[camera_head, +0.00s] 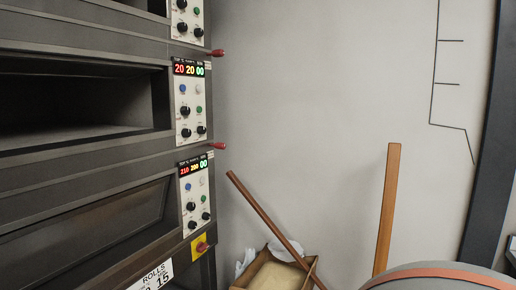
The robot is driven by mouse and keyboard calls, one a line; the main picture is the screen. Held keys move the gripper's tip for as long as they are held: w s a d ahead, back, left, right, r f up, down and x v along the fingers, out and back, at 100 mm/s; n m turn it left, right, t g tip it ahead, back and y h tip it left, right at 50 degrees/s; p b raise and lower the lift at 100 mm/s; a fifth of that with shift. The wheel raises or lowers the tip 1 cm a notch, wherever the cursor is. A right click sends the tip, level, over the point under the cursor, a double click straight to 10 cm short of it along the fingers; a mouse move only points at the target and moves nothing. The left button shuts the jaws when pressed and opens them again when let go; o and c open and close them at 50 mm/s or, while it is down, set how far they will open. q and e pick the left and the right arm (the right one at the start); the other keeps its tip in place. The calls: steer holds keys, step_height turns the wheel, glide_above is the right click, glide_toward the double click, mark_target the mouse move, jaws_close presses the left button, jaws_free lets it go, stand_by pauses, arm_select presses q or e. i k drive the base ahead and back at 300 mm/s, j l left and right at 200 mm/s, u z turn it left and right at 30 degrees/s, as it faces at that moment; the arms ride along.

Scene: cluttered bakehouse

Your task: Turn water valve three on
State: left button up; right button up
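I see no water valve that I can make out in the head view, and no number three label. Neither of my grippers is in view. A red knob on a yellow plate (201,246) sits low on the right side of the oven front. I cannot tell from here that it has anything to do with water.
A dark deck oven (80,150) with control panels (189,105) and red-tipped handles fills the left. A box (274,276) and a leaning wooden pole (262,215) stand by the wall. Another wooden pole (388,210) and a grey rounded object (440,276) are at right.

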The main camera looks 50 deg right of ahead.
mark_target(218, 146)
steer(key=z, duration=1.4)
